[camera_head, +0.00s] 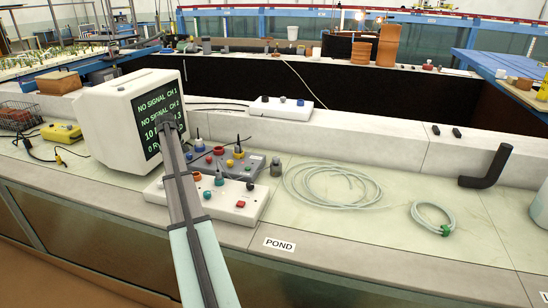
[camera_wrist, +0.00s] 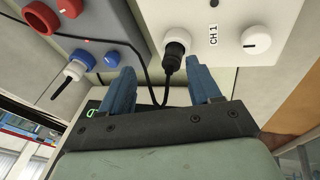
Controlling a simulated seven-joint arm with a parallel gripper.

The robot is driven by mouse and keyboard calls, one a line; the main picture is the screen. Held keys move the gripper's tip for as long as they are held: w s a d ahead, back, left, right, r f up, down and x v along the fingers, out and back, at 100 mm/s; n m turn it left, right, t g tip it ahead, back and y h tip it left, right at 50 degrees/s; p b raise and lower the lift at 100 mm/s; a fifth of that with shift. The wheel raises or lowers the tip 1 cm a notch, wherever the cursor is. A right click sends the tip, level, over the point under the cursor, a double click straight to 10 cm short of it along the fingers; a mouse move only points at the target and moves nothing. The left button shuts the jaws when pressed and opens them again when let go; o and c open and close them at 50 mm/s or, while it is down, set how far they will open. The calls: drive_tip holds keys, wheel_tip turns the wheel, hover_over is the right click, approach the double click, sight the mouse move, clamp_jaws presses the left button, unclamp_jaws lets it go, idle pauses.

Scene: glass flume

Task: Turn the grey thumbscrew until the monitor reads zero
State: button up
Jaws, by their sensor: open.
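The monitor (camera_head: 115,130) is a white, boxy set at the left in the head view. Its screen reads NO SIGNAL CH 1 and NO SIGNAL CH 2, with lower lines partly covered by my arm. I cannot tell for sure which part is the grey thumbscrew; a small grey piece (camera_head: 276,168) stands at the right end of a grey box. In the wrist view my gripper (camera_wrist: 163,90) is open, its blue fingers apart. Beyond them a black plug (camera_wrist: 177,48) with a cable sits in a white box (camera_wrist: 225,20) marked CH 1.
A white control box (camera_head: 240,209) and a grey box (camera_head: 257,162) with coloured knobs stand right of the monitor. Coiled clear tubing (camera_head: 330,203) and a black bent pipe (camera_head: 488,170) lie farther right. A cable (camera_wrist: 146,75) hangs near my fingers. A POND label (camera_head: 279,245) marks the bench edge.

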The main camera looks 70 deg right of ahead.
drive_tip(key=s+d+r+m+g+y, duration=0.1)
drive_tip(key=s+d+r, duration=0.1)
drive_tip(key=s+d, duration=0.65)
drive_tip(key=s+d+r+m+g+y, duration=0.1)
drive_tip(key=s+d+r+m, duration=0.1)
drive_tip(key=s+d, duration=0.65)
wheel_tip(320, 180, up, 4)
drive_tip(key=m+y, duration=0.2)
hover_over(277, 158)
drive_tip(key=shift+g, duration=0.3)
wheel_tip(277, 158, down, 14)
drive_tip(key=shift+a+r, duration=0.15)
drive_tip(key=c, duration=1)
